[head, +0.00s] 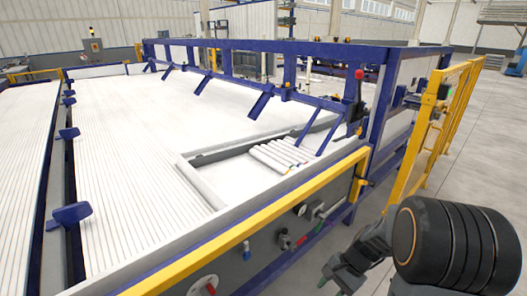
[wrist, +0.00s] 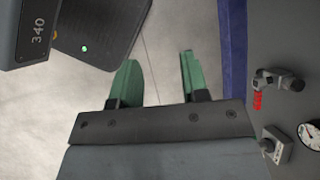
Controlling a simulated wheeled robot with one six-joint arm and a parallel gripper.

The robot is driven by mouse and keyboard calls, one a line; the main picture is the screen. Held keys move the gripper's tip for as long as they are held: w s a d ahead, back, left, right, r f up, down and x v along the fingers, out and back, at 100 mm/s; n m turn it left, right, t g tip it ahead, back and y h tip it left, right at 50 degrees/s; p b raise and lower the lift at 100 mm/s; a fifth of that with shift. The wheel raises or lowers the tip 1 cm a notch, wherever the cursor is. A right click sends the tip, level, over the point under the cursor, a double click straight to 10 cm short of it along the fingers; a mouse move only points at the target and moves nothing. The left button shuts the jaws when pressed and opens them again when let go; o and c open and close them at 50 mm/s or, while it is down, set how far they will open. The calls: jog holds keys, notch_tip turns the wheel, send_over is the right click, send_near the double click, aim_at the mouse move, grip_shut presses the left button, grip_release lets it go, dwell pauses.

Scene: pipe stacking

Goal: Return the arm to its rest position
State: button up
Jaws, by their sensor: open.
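My gripper (wrist: 158,78) shows in the wrist view with two green fingers spread apart and only bare floor between them. In the head view my arm (head: 362,250) is at the lower right, folded low beside the machine, outside the yellow rail. A green fingertip (head: 323,282) shows near the bottom edge there; the rest of the gripper is cut off or hidden. Several white pipes (head: 283,153) lie side by side in the recess of the machine bed, well away from my gripper. A single pipe (head: 200,186) lies along the recess's left side.
The yellow rail (head: 255,218) runs along the machine's near edge. Its side panel carries knobs and fittings (head: 283,241); a gauge (wrist: 309,134) and fittings show close to the right in the wrist view. A yellow fence (head: 440,110) stands behind my arm. Grey floor (head: 490,120) is open at right.

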jog(key=s+r+n+t+h+p, duration=0.1)
jog(key=r+n+t+h+p, duration=0.1)
jog(key=r, duration=0.7)
jog(key=s+a+r+n+t+h+p, duration=0.1)
jog(key=s+r+n+t+h+p, duration=0.1)
jog(key=r+n+p, duration=0.3)
jog(key=s+a+r+n+t+h+p, duration=0.1)
jog(key=r+n+h+p, duration=0.1)
jog(key=r, duration=1.1)
jog(key=shift+s+n+t+p, duration=0.3)
jog(key=shift+n+t+p, duration=0.1)
jog(key=shift+n+p, duration=0.3)
jog(key=shift+a, duration=0.15)
